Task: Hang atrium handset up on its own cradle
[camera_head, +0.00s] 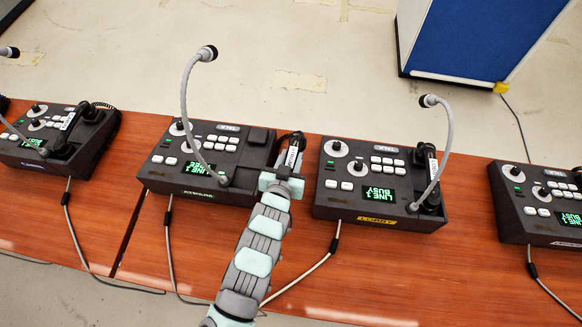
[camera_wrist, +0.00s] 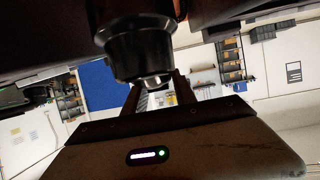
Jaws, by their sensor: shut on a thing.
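The atrium phone (camera_head: 205,165) has a green label on its front edge and a lit green screen. The cradle (camera_head: 257,137) at its right side is empty. My gripper (camera_head: 282,170) is shut on the black atrium handset (camera_head: 292,148), which has a white label strip. In the head view the handset appears just right of the cradle, by the gap before the lobby phone; its height is unclear. In the wrist view a round black handset end (camera_wrist: 142,50) is close, in front of the gripper fingers (camera_wrist: 158,92). The held part of the handset is mostly hidden.
The lobby phone (camera_head: 365,180), with a yellow label, stands close to the right, its handset (camera_head: 428,170) in place. More phones stand at both ends. Gooseneck microphones (camera_head: 187,90) rise from the phones. Cables (camera_head: 168,235) run off the wooden table (camera_head: 390,255).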

